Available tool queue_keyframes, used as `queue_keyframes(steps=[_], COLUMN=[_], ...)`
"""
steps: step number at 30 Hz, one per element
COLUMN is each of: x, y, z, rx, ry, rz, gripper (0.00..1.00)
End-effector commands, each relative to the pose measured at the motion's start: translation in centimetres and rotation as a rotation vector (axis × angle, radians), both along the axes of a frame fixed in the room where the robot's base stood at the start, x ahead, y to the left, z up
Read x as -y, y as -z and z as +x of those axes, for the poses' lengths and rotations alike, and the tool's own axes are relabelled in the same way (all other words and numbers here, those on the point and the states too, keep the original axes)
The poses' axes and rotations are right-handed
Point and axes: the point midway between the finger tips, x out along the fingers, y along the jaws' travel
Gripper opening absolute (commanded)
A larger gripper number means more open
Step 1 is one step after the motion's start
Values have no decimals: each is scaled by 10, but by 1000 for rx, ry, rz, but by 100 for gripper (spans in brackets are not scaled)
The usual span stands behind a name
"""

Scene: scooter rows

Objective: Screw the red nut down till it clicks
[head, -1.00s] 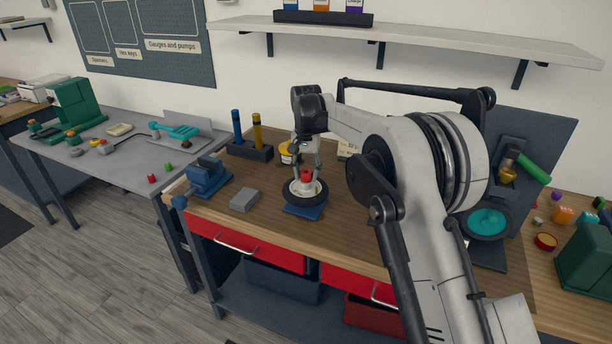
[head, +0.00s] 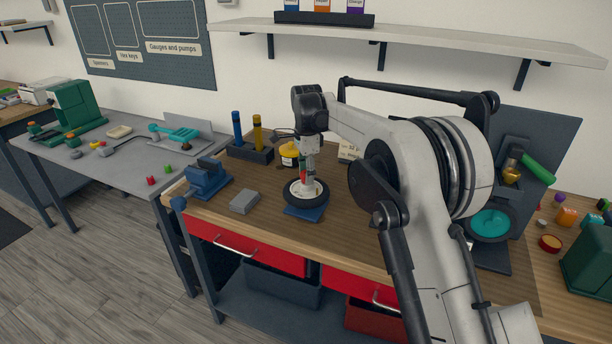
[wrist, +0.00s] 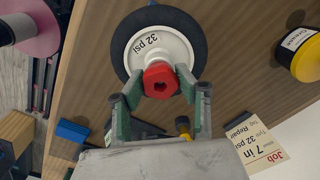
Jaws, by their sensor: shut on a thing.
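The red nut (wrist: 160,80) sits at the hub of a small wheel with a black tyre (wrist: 196,25) and a white centre marked "32 psi" (wrist: 150,45). In the head view the wheel (head: 292,197) lies flat on a blue stand (head: 304,214) on the wooden bench. My gripper (wrist: 158,88) is shut on the red nut, with a green-padded finger on each side of it. In the head view my gripper (head: 306,178) points down at the hub and hides most of the nut. The nut's seating against the hub is hidden.
A grey block (head: 244,201) and a blue vise (head: 207,178) stand left of the wheel. A yellow grease tub (head: 289,153) and a holder with blue and yellow tools (head: 250,152) stand behind.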

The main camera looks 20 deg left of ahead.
Motion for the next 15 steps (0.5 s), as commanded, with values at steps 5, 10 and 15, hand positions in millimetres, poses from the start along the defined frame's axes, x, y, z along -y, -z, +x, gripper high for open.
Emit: queue_keyframes(steps=[5,10,15], x=[3,3,2], y=[-1,-1,0], z=[1,1,1], rx=[0,0,0], ry=[10,8,6], rz=[-4,-4,-3], gripper=[6,46,54])
